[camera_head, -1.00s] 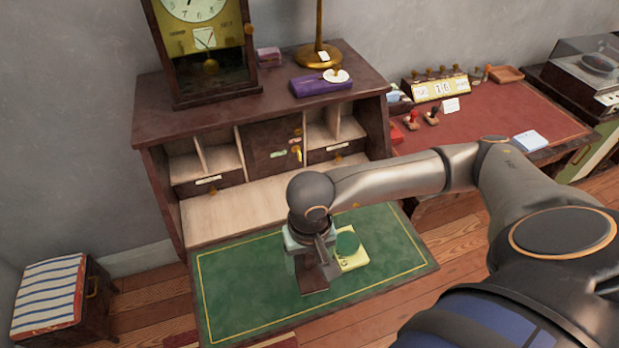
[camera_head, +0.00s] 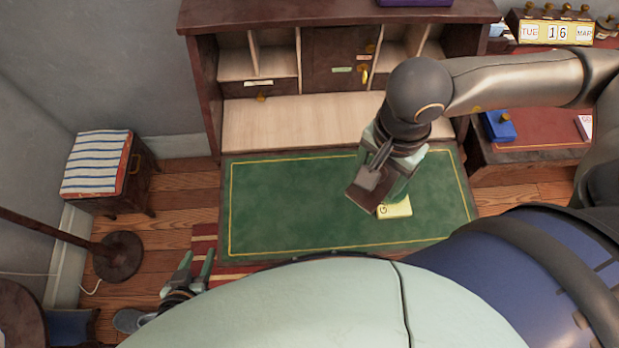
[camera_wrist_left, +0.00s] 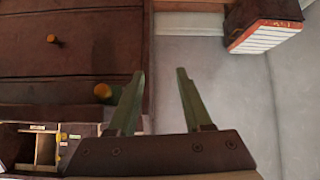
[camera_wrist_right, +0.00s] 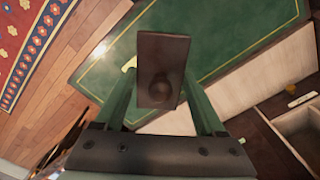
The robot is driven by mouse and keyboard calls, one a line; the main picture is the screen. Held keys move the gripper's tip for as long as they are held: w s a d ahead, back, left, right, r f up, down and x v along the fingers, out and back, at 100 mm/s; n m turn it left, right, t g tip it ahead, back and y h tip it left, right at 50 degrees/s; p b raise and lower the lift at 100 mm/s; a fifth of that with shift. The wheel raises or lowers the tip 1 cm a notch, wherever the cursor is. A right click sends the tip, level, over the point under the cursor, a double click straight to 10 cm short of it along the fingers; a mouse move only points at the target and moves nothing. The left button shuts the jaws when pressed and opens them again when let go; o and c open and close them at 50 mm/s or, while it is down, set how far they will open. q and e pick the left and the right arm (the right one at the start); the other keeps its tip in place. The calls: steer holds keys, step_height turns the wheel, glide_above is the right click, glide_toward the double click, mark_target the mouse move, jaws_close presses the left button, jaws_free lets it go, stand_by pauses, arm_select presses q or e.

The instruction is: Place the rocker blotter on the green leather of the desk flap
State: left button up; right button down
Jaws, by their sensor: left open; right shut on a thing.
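The rocker blotter, a dark brown block (camera_head: 365,192) with a round knob, is held by my right gripper (camera_head: 380,182) above the right part of the desk flap. It also shows between the fingers in the right wrist view (camera_wrist_right: 165,55). The block looks tilted in the head view; I cannot tell its exact height over the leather. The green leather (camera_head: 290,205) with its gold border is mostly bare. My left gripper (camera_head: 200,268) is open and empty at the lower left, in front of the flap. Its spread fingers show in the left wrist view (camera_wrist_left: 160,80).
A pale yellow card or booklet (camera_head: 397,210) lies on the flap just beside the blotter, partly hidden by my right gripper. The left and middle leather is free. A striped stool (camera_head: 97,165) and a lamp base (camera_head: 118,256) stand to the left.

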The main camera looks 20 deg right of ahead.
steer(key=shift+w+a+f+b, duration=0.25)
steer(key=shift+a+f+b, duration=0.15)
steer(key=shift+f+b, duration=0.3)
steer(key=w+a+f, duration=0.1)
steer(key=a+f, duration=0.1)
steer(key=a, duration=0.1)
steer(key=w+a+f+p, duration=0.1)
steer(key=w+a+f, duration=0.1)
steer(key=a, duration=0.1)
steer(key=w+a+f+p, duration=0.1)
steer(key=w+a+f, duration=0.1)
steer(key=a, duration=0.1)
steer(key=shift+w+a+f, duration=0.15)
steer(key=shift+a+f, duration=0.05)
steer(key=shift+f, duration=0.2)
steer(key=shift+w+a+f, duration=0.3)
steer(key=shift+a+f, duration=0.2)
steer(key=shift+f, duration=0.2)
step_height(320, 180, down, 3)
steer(key=shift+r, duration=0.1)
steer(key=shift+f+b, duration=0.3)
steer(key=shift+b, duration=0.05)
arm_select(q)
steer(key=shift+f, duration=0.7)
arm_select(e)
jaws_free()
steer(key=shift+d+r, duration=0.1)
